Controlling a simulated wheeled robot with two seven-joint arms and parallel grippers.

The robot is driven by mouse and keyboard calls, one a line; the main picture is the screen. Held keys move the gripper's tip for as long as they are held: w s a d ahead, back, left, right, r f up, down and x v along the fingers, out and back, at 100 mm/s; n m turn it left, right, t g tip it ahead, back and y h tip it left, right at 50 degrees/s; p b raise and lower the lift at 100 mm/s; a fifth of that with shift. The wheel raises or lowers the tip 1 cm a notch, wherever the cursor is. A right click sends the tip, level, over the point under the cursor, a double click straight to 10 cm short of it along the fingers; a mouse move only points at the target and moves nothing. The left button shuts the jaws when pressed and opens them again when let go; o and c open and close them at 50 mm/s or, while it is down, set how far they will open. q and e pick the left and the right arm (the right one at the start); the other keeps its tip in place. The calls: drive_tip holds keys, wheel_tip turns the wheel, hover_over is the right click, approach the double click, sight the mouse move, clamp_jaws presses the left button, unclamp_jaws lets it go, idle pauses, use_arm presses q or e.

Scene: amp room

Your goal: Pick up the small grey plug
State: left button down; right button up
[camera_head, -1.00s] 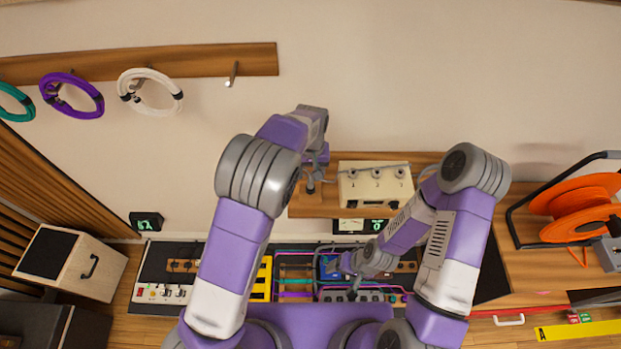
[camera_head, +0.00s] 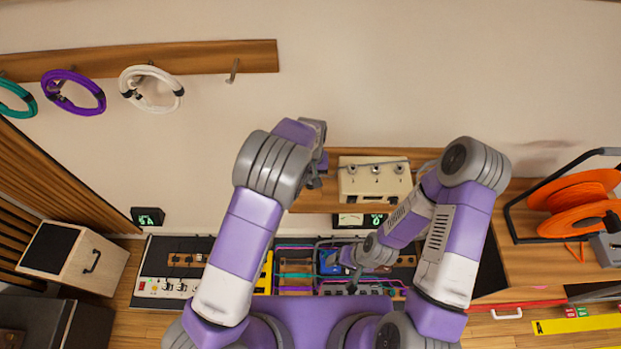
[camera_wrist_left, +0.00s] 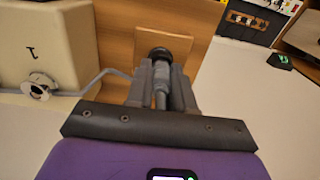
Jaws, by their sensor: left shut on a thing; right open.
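The small grey plug (camera_wrist_left: 161,92) shows in the left wrist view, a grey body with a dark round end. My left gripper (camera_wrist_left: 162,98) is shut on it, one finger on each side. In the head view my left gripper (camera_head: 314,181) is at the left end of the wooden shelf, beside the cream box; the plug is hard to make out there. A grey cable (camera_wrist_left: 98,80) runs from the box side towards the plug; its far end is hidden. My right gripper (camera_head: 354,275) is low over the bench gear, open, its fingers small and partly hidden.
The cream box (camera_head: 373,184) with several round sockets stands on the wooden shelf (camera_head: 315,201). Below is a black bench panel (camera_head: 205,246) with coloured cables and modules. An orange cable reel (camera_head: 577,203) is at right, a wooden speaker box (camera_head: 72,257) at left.

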use_arm(q)
drive_tip(key=shift+r, duration=0.1)
wheel_tip(320, 180, up, 10)
drive_tip(key=shift+f+b, duration=0.1)
drive_tip(key=shift+b, duration=0.45)
idle(0.3)
